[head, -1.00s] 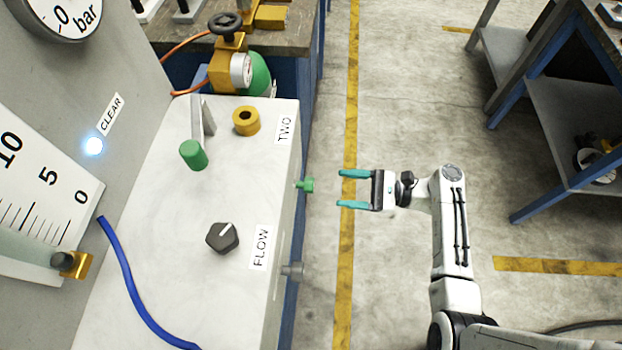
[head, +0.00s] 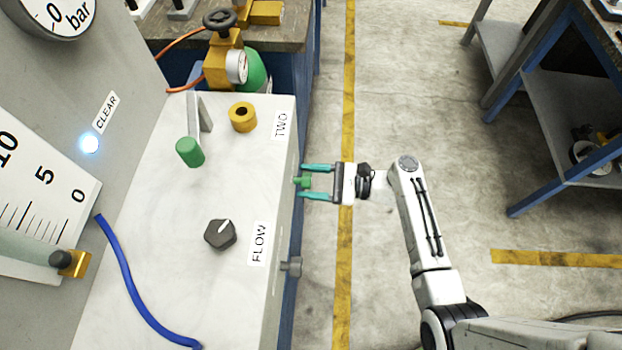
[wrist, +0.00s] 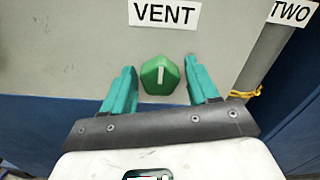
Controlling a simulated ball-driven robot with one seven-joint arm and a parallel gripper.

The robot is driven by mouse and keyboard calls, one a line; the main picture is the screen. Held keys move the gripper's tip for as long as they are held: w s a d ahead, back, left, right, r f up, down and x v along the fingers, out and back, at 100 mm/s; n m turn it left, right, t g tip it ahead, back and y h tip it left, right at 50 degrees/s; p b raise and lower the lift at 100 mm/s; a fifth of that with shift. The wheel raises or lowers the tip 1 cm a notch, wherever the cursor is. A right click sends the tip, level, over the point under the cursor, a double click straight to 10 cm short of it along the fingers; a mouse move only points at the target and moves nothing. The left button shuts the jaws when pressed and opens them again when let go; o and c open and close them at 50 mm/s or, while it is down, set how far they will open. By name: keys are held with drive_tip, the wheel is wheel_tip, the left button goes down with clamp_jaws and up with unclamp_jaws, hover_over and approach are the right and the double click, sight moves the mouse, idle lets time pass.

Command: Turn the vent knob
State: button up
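The green vent knob (head: 303,181) sticks out from the side face of the white-grey cabinet (head: 180,235) in the head view. In the wrist view the knob (wrist: 160,75) sits under a VENT label (wrist: 164,13), with its pale pointer line about upright. My gripper (head: 305,181) has two teal fingers, open, one on each side of the knob. In the wrist view my gripper (wrist: 161,85) shows gaps between the fingers and the knob, so it does not appear to grip it.
On the cabinet top are a dark FLOW knob (head: 220,233), a green-capped lever (head: 190,152) and a yellow ring (head: 242,117). A grey stub (head: 291,266) juts from the same side face. Open floor lies to the right, up to a blue-legged table (head: 570,110).

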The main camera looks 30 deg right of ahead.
drive_tip(key=c, duration=0.9)
drive_tip(key=shift+n, duration=0.3)
drive_tip(key=n+b, duration=0.1)
drive_tip(key=n, duration=0.2)
drive_tip(key=shift+f+n, duration=0.1)
drive_tip(key=shift+n, duration=0.2)
drive_tip(key=n+b, duration=0.2)
drive_tip(key=n, duration=0.2)
drive_tip(key=shift+n, duration=0.3)
drive_tip(key=n+b, duration=0.3)
drive_tip(key=n, duration=0.2)
drive_tip(key=shift+f, duration=0.1)
drive_tip(key=shift+n+b, duration=1.15)
drive_tip(key=shift+n, duration=0.85)
